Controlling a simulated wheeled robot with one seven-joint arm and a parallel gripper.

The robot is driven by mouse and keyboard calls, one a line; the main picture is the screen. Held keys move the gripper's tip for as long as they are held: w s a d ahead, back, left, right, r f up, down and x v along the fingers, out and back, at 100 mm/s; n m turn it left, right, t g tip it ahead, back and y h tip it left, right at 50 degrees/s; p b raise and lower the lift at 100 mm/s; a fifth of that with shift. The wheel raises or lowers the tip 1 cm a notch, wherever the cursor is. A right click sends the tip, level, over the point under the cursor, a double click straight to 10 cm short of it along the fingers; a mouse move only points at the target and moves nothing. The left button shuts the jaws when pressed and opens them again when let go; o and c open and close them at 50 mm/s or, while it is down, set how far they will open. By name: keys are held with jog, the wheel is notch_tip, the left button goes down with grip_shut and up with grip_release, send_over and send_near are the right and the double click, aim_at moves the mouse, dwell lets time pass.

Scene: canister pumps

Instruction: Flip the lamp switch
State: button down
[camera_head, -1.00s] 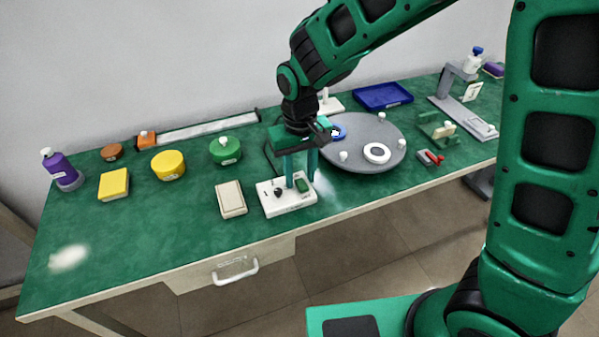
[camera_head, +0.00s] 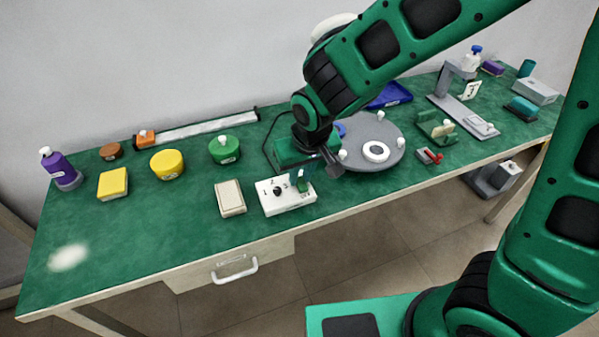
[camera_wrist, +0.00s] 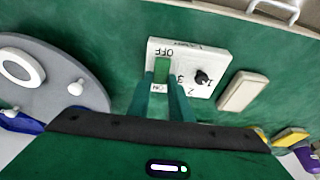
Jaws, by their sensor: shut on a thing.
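The white switch box (camera_head: 293,205) lies on the green table near its front edge. It carries a green switch (camera_wrist: 162,69) between the words OFF and ON, and a black knob (camera_wrist: 202,77) beside numbers. My gripper (camera_wrist: 163,92) is over the box with one finger on each side of the green switch, shut on it. The ON mark is on the side nearer my gripper in the wrist view. In the head view my gripper (camera_head: 300,180) stands above the box and partly hides the switch. Which way the switch is tilted I cannot tell.
A beige block (camera_head: 230,198) lies left of the box. A grey turntable (camera_head: 362,160) with a white ring (camera_head: 375,151) is to the right. Yellow (camera_head: 167,164) and green (camera_head: 224,149) canisters stand at the back left. A drawer handle (camera_head: 235,271) sits below the front edge.

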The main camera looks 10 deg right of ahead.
jog(key=shift+d, duration=0.1)
jog(key=c, duration=1.6)
grip_release()
jog(key=shift+r, duration=0.1)
jog(key=v, duration=1)
jog(key=shift+r, duration=0.2)
